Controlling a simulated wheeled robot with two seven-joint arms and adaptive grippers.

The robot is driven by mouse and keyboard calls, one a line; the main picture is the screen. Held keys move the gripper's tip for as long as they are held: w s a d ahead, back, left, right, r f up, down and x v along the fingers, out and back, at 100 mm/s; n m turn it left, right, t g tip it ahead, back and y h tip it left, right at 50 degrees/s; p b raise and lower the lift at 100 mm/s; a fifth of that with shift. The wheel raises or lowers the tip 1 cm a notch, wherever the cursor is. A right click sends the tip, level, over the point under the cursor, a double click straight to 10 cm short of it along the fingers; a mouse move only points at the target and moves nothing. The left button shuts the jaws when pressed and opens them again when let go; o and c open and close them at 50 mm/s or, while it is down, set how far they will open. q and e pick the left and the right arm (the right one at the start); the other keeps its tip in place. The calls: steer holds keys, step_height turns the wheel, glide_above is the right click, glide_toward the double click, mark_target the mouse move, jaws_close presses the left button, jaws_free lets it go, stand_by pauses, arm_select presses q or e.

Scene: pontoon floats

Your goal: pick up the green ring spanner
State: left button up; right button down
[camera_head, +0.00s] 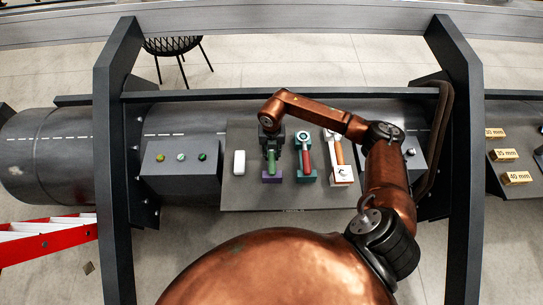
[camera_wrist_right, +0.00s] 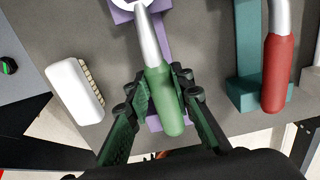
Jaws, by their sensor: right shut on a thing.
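The green ring spanner has a green handle (camera_head: 271,163) that shows below my right gripper (camera_head: 271,146) in the head view. In the right wrist view the green handle (camera_wrist_right: 164,100) lies between the two fingers of my right gripper (camera_wrist_right: 160,84), which is shut on it. Its silver shank runs up to a pale ring end at the top edge, partly cut off. A purple stand (camera_head: 272,177) is under the spanner; it also shows in the wrist view (camera_wrist_right: 163,24). I cannot tell whether the spanner still touches the stand. My left gripper is not in view.
A red-handled spanner (camera_head: 306,161) rests on a teal stand (camera_head: 306,178) to the right. A white brush-like block (camera_head: 239,162) lies left on the grey board (camera_head: 253,202). Dark frame posts (camera_head: 117,170) flank the board.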

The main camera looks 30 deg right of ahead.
mark_target(272, 155)
steer(key=shift+r, duration=0.1)
steer(key=shift+r, duration=0.4)
step_height(272, 155, up, 2)
steer(key=shift+w+r, duration=0.1)
steer(key=shift+r, duration=0.15)
steer(key=s+a+r, duration=0.1)
steer(key=s+r, duration=0.1)
steer(key=r, duration=0.1)
steer(key=s+a+r+p, duration=0.1)
steer(key=r, duration=0.1)
steer(key=shift+s+a+r, duration=0.15)
steer(key=shift+s+a, duration=0.15)
steer(key=shift+s, duration=0.05)
steer(key=s+a+r, duration=0.4)
steer(key=s+a, duration=0.1)
steer(key=s, duration=0.2)
steer(key=shift+s+a+r+p, duration=0.15)
steer(key=shift+s+a+p, duration=0.15)
steer(key=shift+s+p, duration=0.1)
steer(key=c, duration=2.2)
jaws_free()
jaws_close()
